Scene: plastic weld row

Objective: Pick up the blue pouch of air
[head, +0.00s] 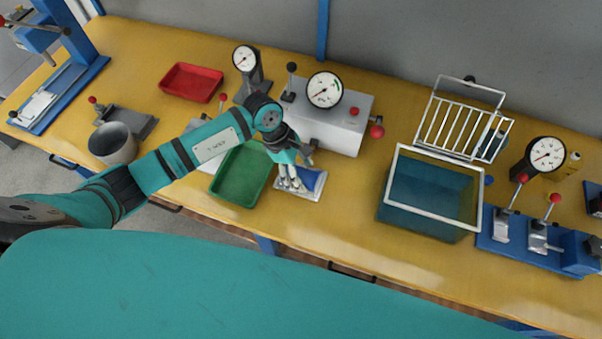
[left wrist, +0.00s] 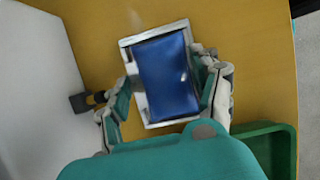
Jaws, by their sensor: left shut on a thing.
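The blue pouch (left wrist: 167,75) is a shiny blue rectangle lying over a pale metal plate or frame (left wrist: 131,41), seen in the left wrist view. In the head view the pouch (head: 313,182) shows partly, just right of the green tray. My left gripper (head: 289,184) points down at it, and its fingers cover part of the pouch. In the left wrist view the fingers of my left gripper (left wrist: 163,95) stand on either side of the pouch, shut on it. Whether the pouch is lifted off the plate I cannot tell. My right gripper is not in view.
A green tray (head: 224,190) lies left of my gripper, a red tray (head: 191,66) further back. A grey machine with a gauge (head: 340,132) stands behind the pouch. A blue water tank (head: 430,237) with a wire rack (head: 457,127) stands to the right. Yellow bench lies between.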

